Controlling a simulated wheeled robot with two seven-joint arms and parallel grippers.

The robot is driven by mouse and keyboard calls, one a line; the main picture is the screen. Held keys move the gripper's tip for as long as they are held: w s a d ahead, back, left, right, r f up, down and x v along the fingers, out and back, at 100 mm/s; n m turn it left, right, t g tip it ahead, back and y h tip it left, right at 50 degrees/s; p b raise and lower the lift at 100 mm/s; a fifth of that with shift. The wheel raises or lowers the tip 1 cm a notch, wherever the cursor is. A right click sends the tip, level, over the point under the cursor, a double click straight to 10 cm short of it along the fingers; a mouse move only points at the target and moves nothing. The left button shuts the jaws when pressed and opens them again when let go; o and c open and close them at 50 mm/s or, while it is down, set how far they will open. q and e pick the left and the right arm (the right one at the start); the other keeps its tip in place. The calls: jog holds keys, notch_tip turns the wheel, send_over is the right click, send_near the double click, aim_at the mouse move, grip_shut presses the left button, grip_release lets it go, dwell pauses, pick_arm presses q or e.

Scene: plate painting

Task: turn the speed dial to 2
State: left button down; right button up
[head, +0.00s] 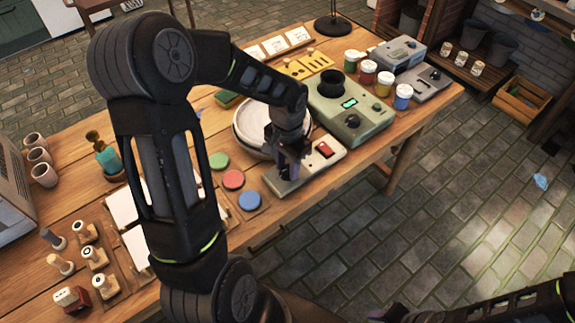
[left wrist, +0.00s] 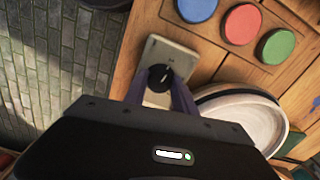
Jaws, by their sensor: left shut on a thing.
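My left gripper (head: 287,170) reaches down over the front of a light control box (head: 322,159) with a red switch on it. In the left wrist view the black speed dial (left wrist: 160,76) with a light pointer mark sits between the two purple fingertips of the gripper (left wrist: 158,84), which is shut on it. In the head view the gripper hides the dial. The numbers around the dial cannot be read. A pale round plate (head: 245,128) lies behind the box, partly hidden by my arm; it also shows in the left wrist view (left wrist: 251,118). My right gripper is not seen.
Red (head: 233,179), blue (head: 249,200) and green (head: 219,161) discs lie left of the box. A green machine (head: 347,118) and several paint jars (head: 403,96) stand to the right. Stamps (head: 95,257) stand at the near left. The floor is open beyond the table's front edge.

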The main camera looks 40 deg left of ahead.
aim_at(287, 169)
pick_arm(q)
jog(key=m, duration=0.5)
jog(key=shift+m+p, duration=0.3)
jog(key=shift+p, duration=0.1)
jog(key=m+p, duration=0.1)
jog(key=m, duration=0.4)
jog(key=shift+a+m, duration=0.1)
jog(key=shift+m, duration=0.3)
jog(key=shift+w, duration=0.1)
jog(key=c, duration=1)
grip_release()
jog(key=shift+r, duration=0.1)
notch_tip(287, 169, up, 8)
jog(key=shift+f, duration=0.2)
